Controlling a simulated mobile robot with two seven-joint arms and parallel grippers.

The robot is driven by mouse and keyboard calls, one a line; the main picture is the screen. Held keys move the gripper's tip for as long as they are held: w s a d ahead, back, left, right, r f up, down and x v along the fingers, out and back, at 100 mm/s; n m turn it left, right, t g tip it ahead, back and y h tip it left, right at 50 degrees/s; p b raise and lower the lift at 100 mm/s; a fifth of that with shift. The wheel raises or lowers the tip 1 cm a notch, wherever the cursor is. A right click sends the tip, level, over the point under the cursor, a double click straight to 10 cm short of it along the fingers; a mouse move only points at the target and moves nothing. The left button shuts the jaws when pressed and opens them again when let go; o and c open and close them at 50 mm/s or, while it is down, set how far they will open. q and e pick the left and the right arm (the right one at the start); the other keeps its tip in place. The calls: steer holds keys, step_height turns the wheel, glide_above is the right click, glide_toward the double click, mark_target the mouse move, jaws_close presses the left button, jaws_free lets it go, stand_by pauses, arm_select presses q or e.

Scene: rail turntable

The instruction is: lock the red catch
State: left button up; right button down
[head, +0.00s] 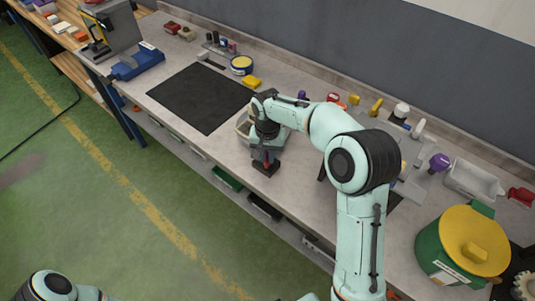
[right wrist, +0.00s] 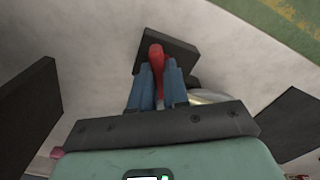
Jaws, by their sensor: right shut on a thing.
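The red catch (right wrist: 156,55) is a red lever between the two blue fingers of my right gripper (right wrist: 158,85) in the right wrist view. Its dark block (right wrist: 183,52) lies on the pale bench top just beyond the fingertips. In the head view, my right gripper (head: 266,154) points down at the dark block (head: 266,168) near the bench's front edge. The gripper is shut on the red catch, and its fingers hide part of the lever. Whether the catch is locked cannot be told. Only a piece of my left arm shows at the bottom left; its gripper is out of view.
A grey bin (head: 243,124) stands right behind my right gripper. A black mat (head: 203,97) lies to the left. A green drum with a yellow lid (head: 465,245) and a white tray (head: 472,180) stand at the right. Small tools line the back.

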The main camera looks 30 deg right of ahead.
arm_select(q)
steer(key=shift+w+r, duration=0.1)
arm_select(e)
steer(key=m, duration=0.5)
steer(key=shift+m, duration=0.4)
stand_by(0.3)
steer(key=c, duration=1.1)
jaws_free()
steer(key=shift+r, duration=0.1)
arm_select(q)
steer(key=shift+w+r+p, duration=0.95)
steer(key=shift+w+r, duration=0.1)
steer(key=shift+r, duration=0.15)
arm_select(e)
step_height(320, 180, up, 13)
steer(key=shift+r, duration=0.1)
